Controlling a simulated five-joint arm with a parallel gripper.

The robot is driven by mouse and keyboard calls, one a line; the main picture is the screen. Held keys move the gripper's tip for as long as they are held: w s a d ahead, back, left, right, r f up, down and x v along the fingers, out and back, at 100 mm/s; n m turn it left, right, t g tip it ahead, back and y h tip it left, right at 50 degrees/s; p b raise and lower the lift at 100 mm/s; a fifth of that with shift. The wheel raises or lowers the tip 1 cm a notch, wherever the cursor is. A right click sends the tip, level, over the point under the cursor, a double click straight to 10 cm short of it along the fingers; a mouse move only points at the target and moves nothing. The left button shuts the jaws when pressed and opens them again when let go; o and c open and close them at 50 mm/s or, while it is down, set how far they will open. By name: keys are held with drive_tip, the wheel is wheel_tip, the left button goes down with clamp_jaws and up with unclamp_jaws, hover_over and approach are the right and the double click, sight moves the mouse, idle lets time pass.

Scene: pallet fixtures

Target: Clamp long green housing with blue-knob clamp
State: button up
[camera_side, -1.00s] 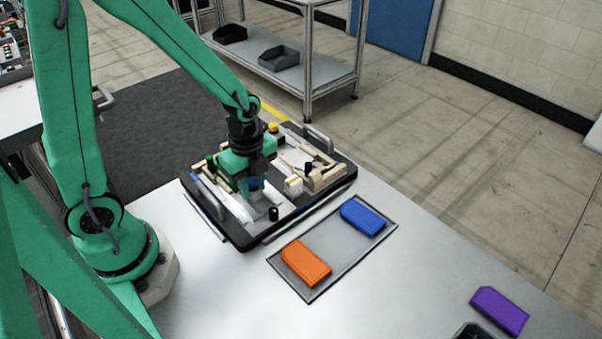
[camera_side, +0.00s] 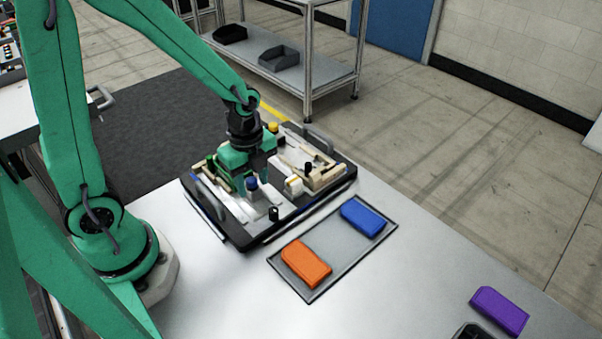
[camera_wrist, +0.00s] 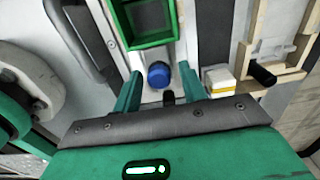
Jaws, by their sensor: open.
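In the wrist view the blue knob (camera_wrist: 159,75) appears between my two teal fingers, with a gap on each side; I cannot tell the height difference. My gripper (camera_wrist: 160,82) is open and empty. In the side view my gripper (camera_side: 240,165) is over the fixture, just behind and left of the knob. The long green housing (camera_wrist: 150,38) lies just beyond the knob in the wrist view, its open top showing. In the side view my gripper mostly hides it.
The black pallet (camera_side: 247,242) also carries a yellow knob (camera_side: 273,127), a green knob (camera_side: 210,160) and beige fixtures (camera_side: 325,176). A grey tray (camera_side: 335,250) holds an orange housing (camera_side: 305,264) and a blue housing (camera_side: 362,217). A purple housing (camera_side: 499,311) lies farther right.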

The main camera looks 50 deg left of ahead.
drive_tip(key=shift+r, duration=3.35)
